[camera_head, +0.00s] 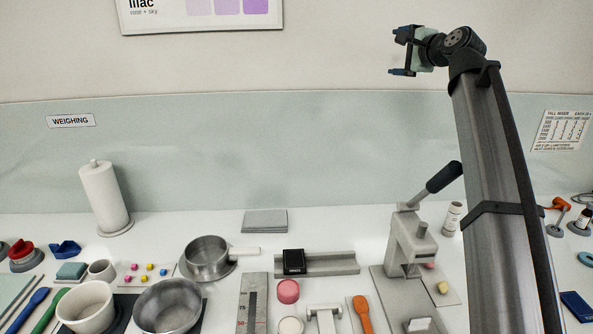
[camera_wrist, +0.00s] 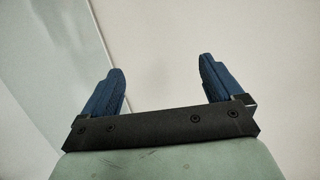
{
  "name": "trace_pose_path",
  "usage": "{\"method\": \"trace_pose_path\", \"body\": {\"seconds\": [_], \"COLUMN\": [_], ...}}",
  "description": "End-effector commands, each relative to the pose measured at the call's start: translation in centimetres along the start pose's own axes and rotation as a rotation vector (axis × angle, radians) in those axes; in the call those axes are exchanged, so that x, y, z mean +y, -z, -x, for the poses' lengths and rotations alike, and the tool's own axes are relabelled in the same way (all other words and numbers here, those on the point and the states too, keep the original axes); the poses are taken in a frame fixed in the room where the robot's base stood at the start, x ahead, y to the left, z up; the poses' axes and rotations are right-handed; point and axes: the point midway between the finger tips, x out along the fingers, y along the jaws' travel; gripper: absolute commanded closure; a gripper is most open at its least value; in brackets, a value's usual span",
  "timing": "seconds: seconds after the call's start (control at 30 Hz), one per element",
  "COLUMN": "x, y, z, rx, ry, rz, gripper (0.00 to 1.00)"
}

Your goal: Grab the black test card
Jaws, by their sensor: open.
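A small black flat piece (camera_head: 294,262) with faint pale lettering on its front edge is at the left end of a grey rail-like holder (camera_head: 335,264), in the middle of the bench in the head view. It looks like the black test card, though its text is too small to read. My gripper (camera_head: 394,52) is raised high above the bench at the upper right, far from the card, with its fingers pointing left. In the wrist view my gripper (camera_wrist: 159,70) has its two blue fingers wide apart with nothing between them. The wrist view shows only wall.
A grey lever press (camera_head: 412,245) stands right of the holder. A metal pan (camera_head: 207,257) is to its left, and a pink round pot (camera_head: 288,291) sits in front. A stack of grey sheets (camera_head: 265,221) lies behind. The bench's back strip is mostly clear.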

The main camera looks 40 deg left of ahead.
Motion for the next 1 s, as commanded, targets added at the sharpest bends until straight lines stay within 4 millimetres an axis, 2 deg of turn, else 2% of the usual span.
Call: {"method": "trace_pose_path", "body": {"seconds": [0.03, 0.27, 0.37, 0.5, 0.57, 0.7, 0.9, 1.0], "x": [0.7, 4.7, 7.1, 11.8, 14.4, 22.1, 31.7, 34.9], "y": [-2.3, -11.0, -14.6, -19.1, -20.9, -24.0, -26.2, -26.8], "z": [-1.2, -4.6, -5.6, -6.4, -6.4, -5.4, -2.1, -0.4], "rx": [-0.028, -0.125, -0.163, -0.223, -0.254, -0.365, -0.586, -0.701], "ry": [-0.039, -0.232, -0.325, -0.479, -0.557, -0.768, -1.041, -1.143], "rz": [0.006, 0.056, 0.104, 0.223, 0.3, 0.548, 0.886, 1.008], "gripper": [0.06, 0.06, 0.06, 0.06, 0.06, 0.06, 0.06, 0.06]}}
